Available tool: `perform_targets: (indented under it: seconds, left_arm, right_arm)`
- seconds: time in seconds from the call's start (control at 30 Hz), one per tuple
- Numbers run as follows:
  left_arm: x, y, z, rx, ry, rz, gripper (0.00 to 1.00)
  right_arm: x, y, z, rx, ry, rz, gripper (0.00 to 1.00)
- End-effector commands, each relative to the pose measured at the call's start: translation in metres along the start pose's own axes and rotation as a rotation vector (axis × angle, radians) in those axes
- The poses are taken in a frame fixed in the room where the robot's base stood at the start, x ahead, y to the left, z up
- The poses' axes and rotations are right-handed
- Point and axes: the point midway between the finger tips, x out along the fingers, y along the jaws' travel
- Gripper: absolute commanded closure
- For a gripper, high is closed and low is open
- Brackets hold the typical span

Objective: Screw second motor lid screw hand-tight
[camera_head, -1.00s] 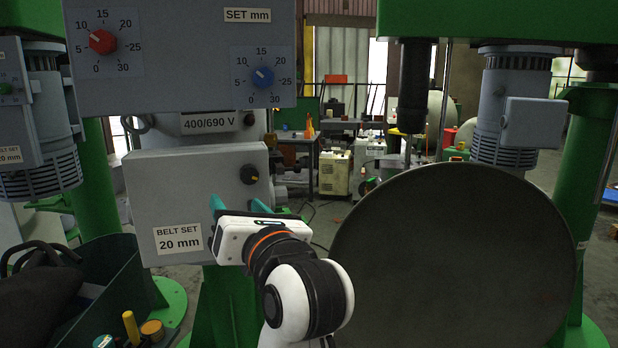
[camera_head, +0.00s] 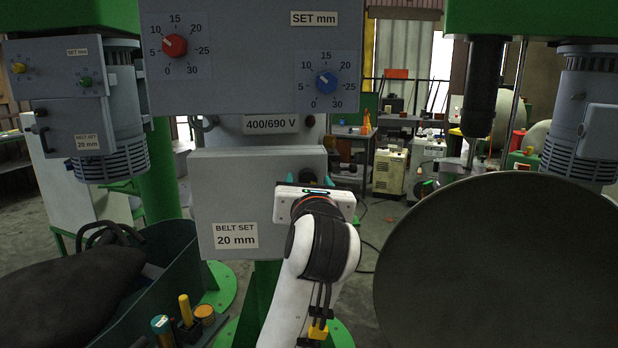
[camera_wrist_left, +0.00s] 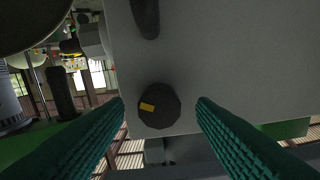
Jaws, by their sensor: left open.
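The grey motor lid box (camera_head: 215,190) with the "BELT SET 20 mm" label stands in the middle of the head view. In the left wrist view a round black screw knob (camera_wrist_left: 160,112) with a yellow mark sits near the edge of the grey lid face (camera_wrist_left: 240,60). My left gripper (camera_head: 317,184) is in front of the box's right part in the head view and mostly hides the knob there. In the wrist view its two teal fingers (camera_wrist_left: 160,103) are open, one on each side of the knob, with gaps visible. My right gripper is not in view.
A black elongated part (camera_wrist_left: 145,16) stands out from the lid in the wrist view. The control panel (camera_head: 250,55) with red and blue dials hangs above. A large dark round disc (camera_head: 500,260) fills the right. A green bin (camera_head: 175,255) stands lower left.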

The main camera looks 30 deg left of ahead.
Motion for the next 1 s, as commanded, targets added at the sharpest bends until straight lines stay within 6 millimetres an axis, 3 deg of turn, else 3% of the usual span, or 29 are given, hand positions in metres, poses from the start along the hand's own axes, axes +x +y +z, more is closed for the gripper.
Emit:
perform_targets:
  seconds: [0.37, 0.63, 1.0]
  left_arm:
    - [0.0069, 0.0002, 0.0004, 0.000, 0.000, 0.001, 0.49]
    - [0.0066, 0.0001, 0.0002, 0.000, 0.001, 0.001, 0.91]
    - [0.0065, 0.0001, -0.0017, 0.058, -0.001, 0.001, 0.93]
  right_arm:
    - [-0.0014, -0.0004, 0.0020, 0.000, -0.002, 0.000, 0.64]
    - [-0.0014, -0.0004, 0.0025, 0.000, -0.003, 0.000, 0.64]
    - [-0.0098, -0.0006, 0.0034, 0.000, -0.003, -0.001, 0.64]
